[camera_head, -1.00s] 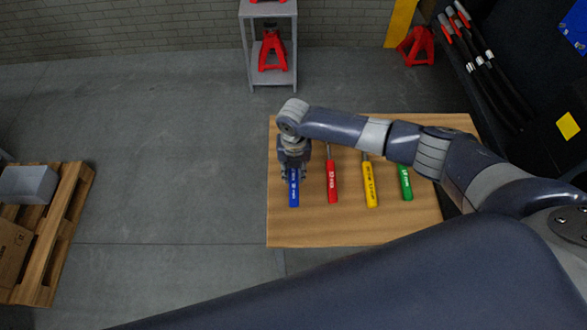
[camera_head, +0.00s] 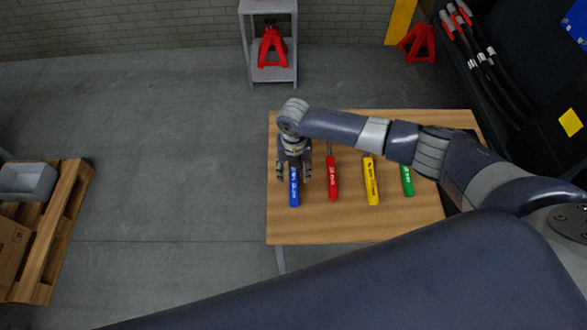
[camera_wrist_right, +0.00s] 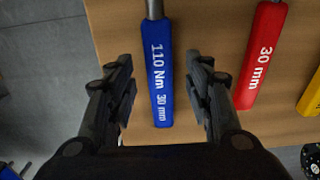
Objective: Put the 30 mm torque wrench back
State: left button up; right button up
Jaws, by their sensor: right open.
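The 30 mm torque wrench has a blue handle (camera_head: 294,190) marked "110 Nm 30 mm"; it lies on the wooden table (camera_head: 330,225) at its left side. In the wrist view the blue handle (camera_wrist_right: 159,75) lies between the two fingers of my right gripper (camera_wrist_right: 160,95), with a gap on each side. My right gripper (camera_head: 294,172) is open over the wrench in the head view. The wrench's shaft end is hidden by the gripper and arm in the head view. My left gripper is not in view.
A red-handled tool (camera_head: 332,180), a yellow-handled one (camera_head: 371,182) and a green-handled one (camera_head: 407,180) lie to the right on the table. A grey stand (camera_head: 270,72) with a red jack is behind. A pallet (camera_head: 60,230) stands at the left; floor between is clear.

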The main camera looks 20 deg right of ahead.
notch_tip(320, 180, up, 12)
dwell(0.5)
dwell(0.3)
